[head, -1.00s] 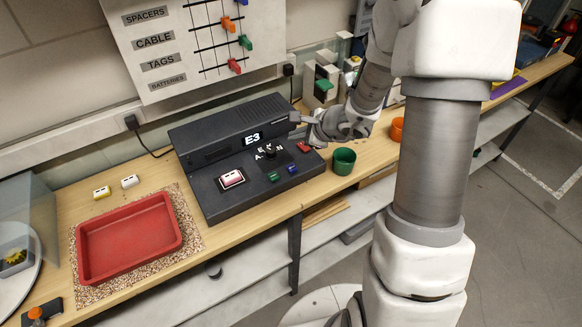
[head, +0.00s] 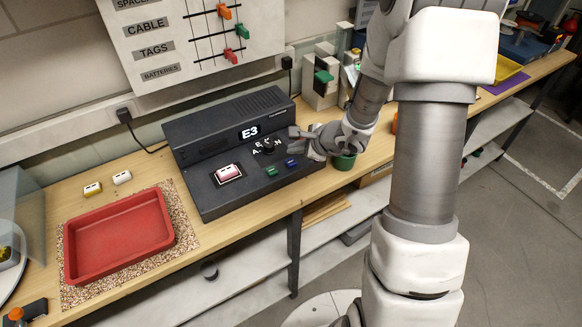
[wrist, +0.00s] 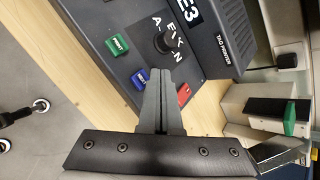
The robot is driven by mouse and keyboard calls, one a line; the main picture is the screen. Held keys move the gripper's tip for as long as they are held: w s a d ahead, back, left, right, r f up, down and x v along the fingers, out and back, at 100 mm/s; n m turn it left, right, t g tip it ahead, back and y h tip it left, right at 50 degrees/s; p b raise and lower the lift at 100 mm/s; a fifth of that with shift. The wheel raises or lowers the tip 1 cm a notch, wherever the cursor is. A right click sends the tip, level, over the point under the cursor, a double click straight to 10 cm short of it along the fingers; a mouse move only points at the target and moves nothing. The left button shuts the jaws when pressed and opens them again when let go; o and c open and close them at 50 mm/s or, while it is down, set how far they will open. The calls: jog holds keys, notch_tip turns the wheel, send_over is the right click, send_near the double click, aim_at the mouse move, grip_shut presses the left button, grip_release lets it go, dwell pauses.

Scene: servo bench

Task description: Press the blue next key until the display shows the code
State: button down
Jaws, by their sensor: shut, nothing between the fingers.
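The black tag printer (head: 225,150) stands on the bench, and its display (head: 250,132) reads E3. The blue key (head: 291,163) is on its sloped front panel; it also shows in the wrist view (wrist: 139,78). A green key (head: 271,171) sits to its left, and a black knob (head: 268,147) with letters around it lies behind. A red key (wrist: 184,93) is partly hidden by my fingers in the wrist view. My gripper (head: 294,132) is shut and empty above the panel's right part. In the wrist view its fingertips (wrist: 160,72) appear between the blue key and the red key.
A red tray (head: 118,235) lies on a speckled mat at the left, with two small labelled blocks (head: 108,182) behind it. A white-and-green device (head: 322,78) stands at the back.

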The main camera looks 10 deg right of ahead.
aim_at(289, 159)
jog(key=shift+f+b, duration=0.6)
jog(key=shift+f, duration=0.2)
jog(key=shift+f, duration=0.1)
dwell(1.5)
jog(key=shift+f+b, duration=0.35)
jog(key=shift+b, duration=0.4)
jog(key=shift+f+b, duration=0.45)
jog(key=shift+b, duration=0.2)
dwell(0.4)
jog(key=shift+r, duration=0.1)
jog(key=shift+r+p, duration=0.5)
jog(key=shift+r, duration=0.3)
jog(key=shift+r+p, duration=1.8)
jog(key=shift+r, duration=0.8)
